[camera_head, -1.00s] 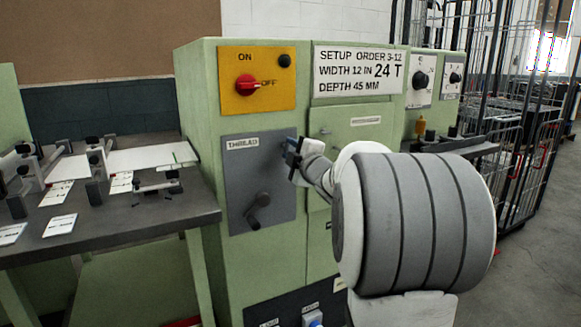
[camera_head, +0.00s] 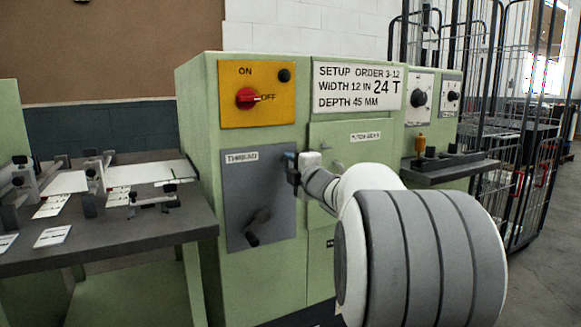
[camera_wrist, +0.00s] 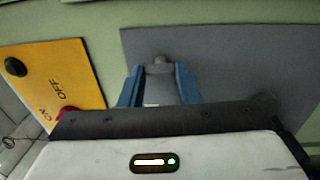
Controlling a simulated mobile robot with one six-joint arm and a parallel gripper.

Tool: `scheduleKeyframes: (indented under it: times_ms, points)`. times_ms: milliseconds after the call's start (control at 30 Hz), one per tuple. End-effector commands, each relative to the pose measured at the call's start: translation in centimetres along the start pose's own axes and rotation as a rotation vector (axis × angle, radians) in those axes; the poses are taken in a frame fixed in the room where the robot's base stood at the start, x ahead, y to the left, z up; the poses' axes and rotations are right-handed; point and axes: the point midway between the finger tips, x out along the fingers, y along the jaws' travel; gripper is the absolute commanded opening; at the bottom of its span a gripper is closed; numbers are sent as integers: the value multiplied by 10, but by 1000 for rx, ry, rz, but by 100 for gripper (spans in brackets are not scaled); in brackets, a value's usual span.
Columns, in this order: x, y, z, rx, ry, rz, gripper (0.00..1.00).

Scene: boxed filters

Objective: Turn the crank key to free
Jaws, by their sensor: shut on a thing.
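A dark grey panel labelled THREAD (camera_head: 233,200) is on the front of the green machine. A dark crank (camera_head: 260,222) sits low on this panel, its handle pointing down and left. My gripper (camera_head: 290,168) is at the panel's upper right, above and to the right of the crank. In the wrist view, its two blue fingers (camera_wrist: 158,85) are shut on a small grey piece, which I take for the crank key (camera_wrist: 159,66), at the panel's surface. My gripper hides most of the key in the head view, and its exact angle is unclear.
A yellow plate with a red ON/OFF switch (camera_head: 246,98) is above the panel. A sign (camera_head: 357,88) and dials (camera_head: 418,98) are at the right. A dark table (camera_head: 140,226) with fittings and cards stands left. Wire cages (camera_head: 535,180) stand right.

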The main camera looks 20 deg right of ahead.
Motion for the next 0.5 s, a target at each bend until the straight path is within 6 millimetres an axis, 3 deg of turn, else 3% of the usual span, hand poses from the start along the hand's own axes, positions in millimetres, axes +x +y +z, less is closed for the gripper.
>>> scheduleKeyframes:
  times_ms: [33,67,100,300,500]
  points:
    - [0,-1,0,-1,1,-2,7]
    - [0,-1,0,-1,1,-2,30]
    - [0,-1,0,-1,1,-2,33]
    - [0,-1,0,0,1,-1,50]
    - [0,0,0,0,1,0,51]
